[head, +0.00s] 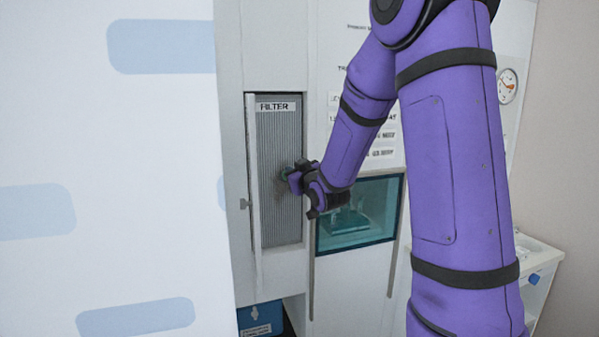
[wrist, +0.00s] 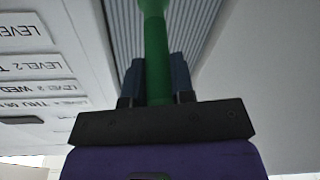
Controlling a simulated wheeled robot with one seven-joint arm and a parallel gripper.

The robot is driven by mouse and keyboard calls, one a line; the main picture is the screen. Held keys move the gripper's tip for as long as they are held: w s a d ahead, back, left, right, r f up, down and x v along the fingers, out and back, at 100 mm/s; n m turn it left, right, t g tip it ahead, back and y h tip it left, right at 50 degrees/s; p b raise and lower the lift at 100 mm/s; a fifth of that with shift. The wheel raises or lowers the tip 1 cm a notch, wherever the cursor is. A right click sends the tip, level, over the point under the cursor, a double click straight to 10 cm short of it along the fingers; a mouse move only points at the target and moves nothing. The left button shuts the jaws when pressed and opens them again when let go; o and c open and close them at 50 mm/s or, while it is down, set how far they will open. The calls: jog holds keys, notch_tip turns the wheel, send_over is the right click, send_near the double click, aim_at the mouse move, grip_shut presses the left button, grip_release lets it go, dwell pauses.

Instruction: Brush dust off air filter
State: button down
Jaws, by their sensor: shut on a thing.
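The air filter (head: 280,130) is a tall grey pleated panel labelled FILTER, set upright in an open cabinet recess. A darker smudge (head: 282,207) shows on its pleats beside my gripper. My gripper (head: 297,177) is in front of the filter's right half, near mid-height. In the wrist view my gripper (wrist: 157,80) is shut on the green handle of a brush (wrist: 155,40), which points toward the pleats (wrist: 190,30). The brush's bristles are hidden, so I cannot tell whether they touch the filter.
A narrow open door (head: 252,170) stands at the filter's left edge. A teal-tinted window (head: 375,190) is at the right, below wall labels. A blue bin (head: 262,318) is below. A large white panel (head: 100,130) fills the left. A gauge (head: 507,86) and sink counter (head: 540,255) are far right.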

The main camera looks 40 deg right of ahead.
jog(key=shift+w+a, duration=0.1)
jog(key=shift+a, duration=0.25)
jog(key=shift+d, duration=0.15)
jog(key=shift+s+d, duration=0.25)
jog(key=shift+d, duration=0.55)
jog(key=shift+s+d, duration=0.25)
jog(key=shift+d, duration=0.55)
jog(key=shift+a, duration=0.1)
